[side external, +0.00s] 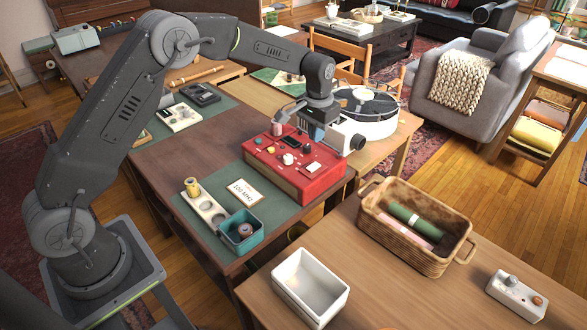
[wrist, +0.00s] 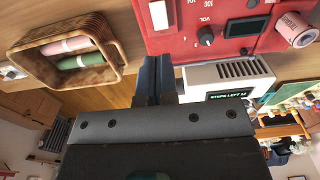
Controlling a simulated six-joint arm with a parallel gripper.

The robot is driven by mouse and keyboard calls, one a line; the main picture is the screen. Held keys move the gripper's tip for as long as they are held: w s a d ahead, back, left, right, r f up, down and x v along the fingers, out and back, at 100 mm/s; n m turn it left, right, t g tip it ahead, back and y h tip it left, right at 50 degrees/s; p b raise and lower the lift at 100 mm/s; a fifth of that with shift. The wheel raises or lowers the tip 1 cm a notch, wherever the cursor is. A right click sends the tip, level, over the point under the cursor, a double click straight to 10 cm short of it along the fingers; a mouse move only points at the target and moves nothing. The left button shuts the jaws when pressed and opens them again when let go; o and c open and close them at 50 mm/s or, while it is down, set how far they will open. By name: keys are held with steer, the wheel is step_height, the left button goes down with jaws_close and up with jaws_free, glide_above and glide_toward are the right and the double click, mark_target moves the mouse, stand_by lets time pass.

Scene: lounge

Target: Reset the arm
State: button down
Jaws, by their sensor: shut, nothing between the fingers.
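My gripper (side external: 317,133) hangs over the right part of the red panel box (side external: 270,178) in the side view, with its fingertips partly hidden. In the wrist view my gripper (wrist: 154,78) shows dark fingers together and empty, near the red panel's edge (wrist: 215,50). The panel carries knobs, a small dark display and a pale plate. A pink-labelled spool (side external: 277,129) stands at the panel's far left corner; it also shows in the wrist view (wrist: 294,29). A white vented unit (wrist: 228,78) with a lit "STEPS LEFT" display is beside the fingers in the wrist view.
A wicker basket (side external: 372,228) with green and pink rolls stands on the front table, beside a white bin (side external: 288,283) and a small white switch box (side external: 517,296). A teal tray (side external: 240,246) and a "100 MHz" card (side external: 244,193) lie left of the panel. A turntable (side external: 377,128) stands behind.

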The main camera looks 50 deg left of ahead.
steer(key=s+r+t, duration=0.3)
steer(key=s+r, duration=1.2)
steer(key=r, duration=0.2)
steer(key=s+d+t, duration=0.1)
steer(key=s+t, duration=0.1)
steer(key=s, duration=1.7)
steer(key=shift+s+d+f, duration=0.15)
steer(key=shift+s, duration=0.2)
steer(key=shift+w, duration=0.1)
